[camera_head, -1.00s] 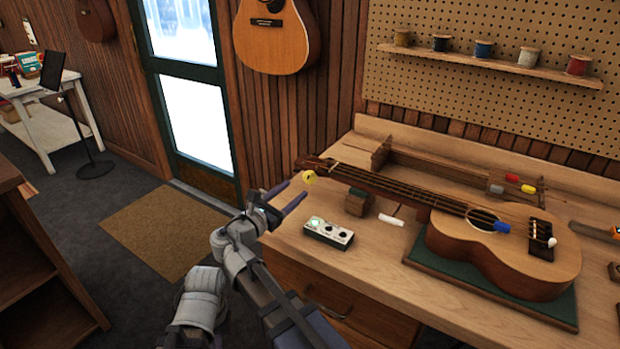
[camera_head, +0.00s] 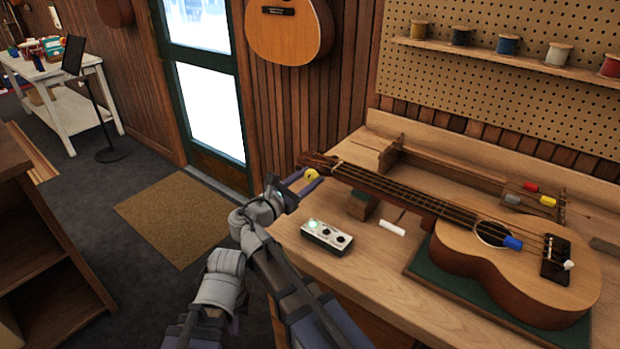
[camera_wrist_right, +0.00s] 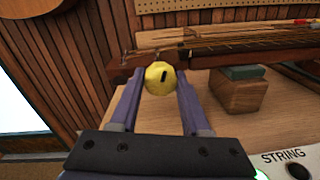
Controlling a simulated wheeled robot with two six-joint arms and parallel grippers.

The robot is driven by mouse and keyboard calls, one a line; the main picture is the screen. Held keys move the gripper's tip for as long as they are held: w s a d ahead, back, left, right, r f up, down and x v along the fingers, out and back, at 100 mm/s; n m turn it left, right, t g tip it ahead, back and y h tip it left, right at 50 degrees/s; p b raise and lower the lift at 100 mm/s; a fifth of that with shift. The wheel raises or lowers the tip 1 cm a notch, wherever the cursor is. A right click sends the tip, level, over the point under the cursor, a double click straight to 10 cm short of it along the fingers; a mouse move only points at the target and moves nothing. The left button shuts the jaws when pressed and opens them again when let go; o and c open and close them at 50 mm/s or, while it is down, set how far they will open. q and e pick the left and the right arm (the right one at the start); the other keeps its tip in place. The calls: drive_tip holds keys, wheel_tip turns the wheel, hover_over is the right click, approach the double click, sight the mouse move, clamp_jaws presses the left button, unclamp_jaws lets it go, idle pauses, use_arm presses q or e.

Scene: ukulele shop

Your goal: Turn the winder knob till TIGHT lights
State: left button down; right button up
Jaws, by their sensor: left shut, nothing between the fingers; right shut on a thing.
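The yellow winder knob (camera_head: 311,175) sits at the headstock end of the ukulele (camera_head: 505,265). In the right wrist view the knob (camera_wrist_right: 160,77) faces me, with a short dark slot mark on it. My right gripper (camera_head: 304,182) is shut on the knob, one finger on each side; its fingers also show in the wrist view (camera_wrist_right: 160,88). A small pale box (camera_head: 327,236) with dark controls and a green light at its left end stands on the bench. Its word STRING (camera_wrist_right: 283,156) shows in the wrist view; TIGHT is not readable. My left gripper is not visible.
A wooden neck block (camera_head: 363,205) and a white stick (camera_head: 391,228) lie near the box. The ukulele rests on a green mat (camera_head: 420,278). A spool shelf (camera_head: 480,55) is on the wall. The floor mat (camera_head: 178,213) is clear.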

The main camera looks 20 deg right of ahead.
clamp_jaws()
drive_tip(key=shift+m, duration=0.3)
drive_tip(key=m, duration=0.3)
drive_tip(key=shift+m, duration=0.4)
drive_tip(key=m+p, duration=0.1)
drive_tip(key=m, duration=0.4)
drive_tip(key=shift+y, duration=0.3)
drive_tip(key=m, duration=0.6)
drive_tip(key=shift+s, duration=0.1)
drive_tip(key=m, duration=0.3)
drive_tip(key=shift+m, duration=0.4)
drive_tip(key=shift+m+t+y, duration=0.3)
drive_tip(key=shift+m, duration=1.4)
